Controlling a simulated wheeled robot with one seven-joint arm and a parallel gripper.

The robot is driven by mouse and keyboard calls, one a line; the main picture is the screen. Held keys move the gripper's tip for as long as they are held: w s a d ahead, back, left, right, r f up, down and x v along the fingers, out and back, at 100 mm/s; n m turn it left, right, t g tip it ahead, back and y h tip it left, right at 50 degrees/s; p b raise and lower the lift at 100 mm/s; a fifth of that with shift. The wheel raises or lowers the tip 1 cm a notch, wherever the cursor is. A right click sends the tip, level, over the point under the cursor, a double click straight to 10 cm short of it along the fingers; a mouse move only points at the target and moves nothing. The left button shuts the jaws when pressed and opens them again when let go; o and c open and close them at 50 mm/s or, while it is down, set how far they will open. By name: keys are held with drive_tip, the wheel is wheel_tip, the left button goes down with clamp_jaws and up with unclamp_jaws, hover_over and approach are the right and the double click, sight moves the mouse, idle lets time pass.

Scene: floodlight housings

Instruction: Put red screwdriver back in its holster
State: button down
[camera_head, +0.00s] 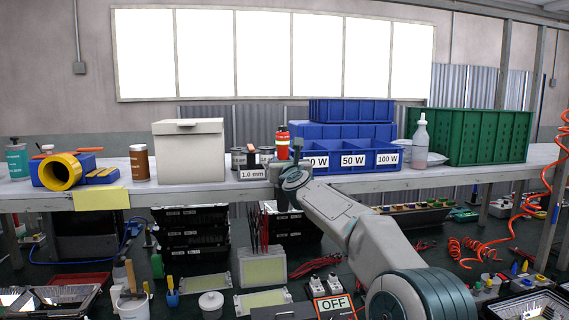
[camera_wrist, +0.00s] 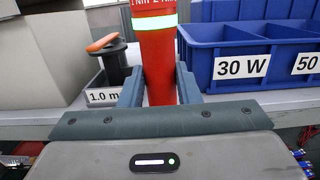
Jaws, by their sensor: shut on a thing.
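My gripper (camera_wrist: 158,88) is shut on a red canister (camera_wrist: 156,50) with a pale reflective band and white print, upright between the two fingers. The head view shows this red canister (camera_head: 282,147) with a dark top, above my gripper (camera_head: 284,170) at the bench's front edge. I cannot tell whether its base touches the bench. I cannot make out a red screwdriver or its holster for certain in either view.
Blue bins (camera_head: 352,158) with wattage labels stand close right of the canister. A black tool with an orange top (camera_wrist: 107,50) stands close left, by a 1.0 mm label. A pale box (camera_head: 188,155) is further left on the bench (camera_head: 222,190).

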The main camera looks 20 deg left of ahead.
drive_tip(key=shift+f+b, duration=0.7)
drive_tip(key=c, duration=1)
unclamp_jaws()
drive_tip(key=shift+f, duration=0.15)
drive_tip(key=b+v, duration=0.9)
drive_tip(key=v, duration=0.5)
drive_tip(key=shift+a, duration=0.1)
drive_tip(key=s+d+f+n+g+h+p, duration=0.15)
drive_tip(key=s+d+f+n+g, duration=0.25)
drive_tip(key=s+d+f+n, duration=0.45)
drive_tip(key=s+d+f+n+g+h+p, duration=0.1)
drive_tip(key=s+d+f+n+g+h, duration=0.15)
drive_tip(key=s+d+f+n, duration=0.55)
drive_tip(key=s+d+f+n+g+h+p, duration=0.2)
drive_tip(key=s+d+f+n+g+h, duration=0.2)
drive_tip(key=s+d+f+n, duration=0.9)
drive_tip(key=s+d+f+g, duration=0.1)
drive_tip(key=s+f+g, duration=0.2)
drive_tip(key=s, duration=0.2)
drive_tip(key=shift+d+n, duration=0.15)
drive_tip(key=shift+n, duration=0.2)
